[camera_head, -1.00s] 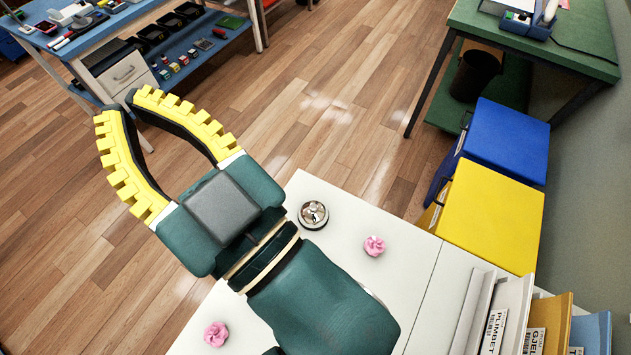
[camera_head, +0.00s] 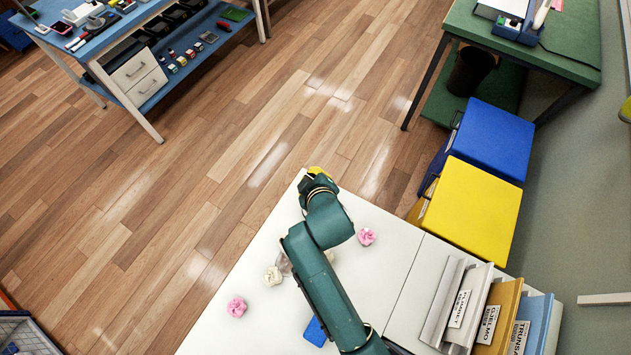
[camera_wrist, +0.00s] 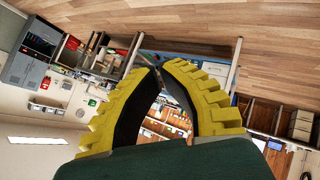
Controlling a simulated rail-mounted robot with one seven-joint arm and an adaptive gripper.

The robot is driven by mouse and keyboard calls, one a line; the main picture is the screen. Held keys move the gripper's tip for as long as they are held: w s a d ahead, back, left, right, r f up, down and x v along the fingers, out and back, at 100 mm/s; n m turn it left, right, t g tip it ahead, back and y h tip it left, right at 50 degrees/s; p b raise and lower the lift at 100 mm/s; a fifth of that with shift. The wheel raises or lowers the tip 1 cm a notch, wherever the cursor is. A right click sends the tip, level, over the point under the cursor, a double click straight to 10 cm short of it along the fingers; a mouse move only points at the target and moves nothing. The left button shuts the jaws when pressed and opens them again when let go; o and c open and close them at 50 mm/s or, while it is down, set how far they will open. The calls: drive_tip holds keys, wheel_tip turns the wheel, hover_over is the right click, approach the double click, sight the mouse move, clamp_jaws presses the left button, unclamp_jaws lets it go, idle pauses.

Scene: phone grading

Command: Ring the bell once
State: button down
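The bell does not show in either current view. My arm covers the part of the white table (camera_head: 215,325) near its far corner. My gripper (camera_head: 319,171) is at that corner in the head view, mostly hidden behind my wrist, with only a bit of yellow finger showing. In the wrist view, its two yellow ribbed fingers (camera_wrist: 159,68) bow outward and their tips come together, with nothing between them. The wrist view looks out across the room, not down at the table. I cannot tell whether the gripper touches the bell.
Pink crumpled pieces (camera_head: 367,236) (camera_head: 236,307), a cream one (camera_head: 273,276) and a blue item (camera_head: 316,331) lie on the table. Folders (camera_head: 480,318) stand at its right. Yellow (camera_head: 473,210) and blue (camera_head: 492,140) boxes stand beyond. Open floor lies left.

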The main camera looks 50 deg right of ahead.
drive_tip(key=shift+s+d+f+g, duration=0.15)
drive_tip(key=shift+s+f+g, duration=0.05)
drive_tip(key=shift+s+f, duration=0.25)
drive_tip(key=shift+s+d+f+g, duration=0.2)
drive_tip(key=shift+s+f, duration=0.1)
drive_tip(key=shift+f, duration=0.2)
drive_tip(key=shift+f, duration=0.1)
wheel_tip(320, 180, down, 8)
drive_tip(key=b, duration=0.8)
drive_tip(key=shift+f, duration=0.25)
drive_tip(key=shift+f, duration=0.15)
drive_tip(key=shift+f, duration=0.3)
